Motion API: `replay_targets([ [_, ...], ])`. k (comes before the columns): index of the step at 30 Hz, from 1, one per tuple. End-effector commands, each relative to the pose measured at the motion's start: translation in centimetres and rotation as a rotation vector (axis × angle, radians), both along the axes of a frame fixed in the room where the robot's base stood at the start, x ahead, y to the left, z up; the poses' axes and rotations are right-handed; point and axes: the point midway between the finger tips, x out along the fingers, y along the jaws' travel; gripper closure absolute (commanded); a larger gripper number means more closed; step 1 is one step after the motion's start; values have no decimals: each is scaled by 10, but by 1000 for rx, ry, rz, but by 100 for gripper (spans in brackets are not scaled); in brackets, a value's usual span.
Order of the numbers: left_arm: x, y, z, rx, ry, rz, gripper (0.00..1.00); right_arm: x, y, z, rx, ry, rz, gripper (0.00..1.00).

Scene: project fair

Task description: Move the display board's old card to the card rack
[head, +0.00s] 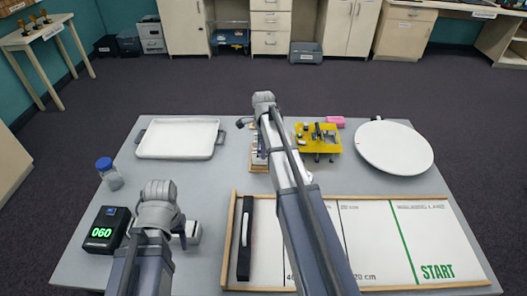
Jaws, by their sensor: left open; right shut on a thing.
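My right gripper (246,122) is past the middle of the table, partly behind its own arm. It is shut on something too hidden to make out. A small wooden rack-like holder (258,158) with pale and dark upright pieces stands just in front of it, partly covered by the arm. I cannot tell for sure that it is the card rack. My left gripper (190,231) is open over the front left of the table, beside the black display box. I cannot make out the display board or its old card.
A white tray (180,153), a yellow stand with small parts (316,145), a pink block (335,120) and a white round plate (394,148) stand at the back. A blue-capped jar (111,174) and a black 060 display (103,230) are left. A wood-edged START track (437,237) fills the front right.

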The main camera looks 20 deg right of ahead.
Motion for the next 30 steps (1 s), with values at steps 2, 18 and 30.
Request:
replay_targets([
  [2,0,0,-2,0,0,0,50,0,0,-2,0,0,0,100],
  [18,0,0,-12,0,0,0,50,0,0,-12,0,0,0,100],
  [30,0,0,-12,0,0,0,50,0,0,-12,0,0,0,100],
])
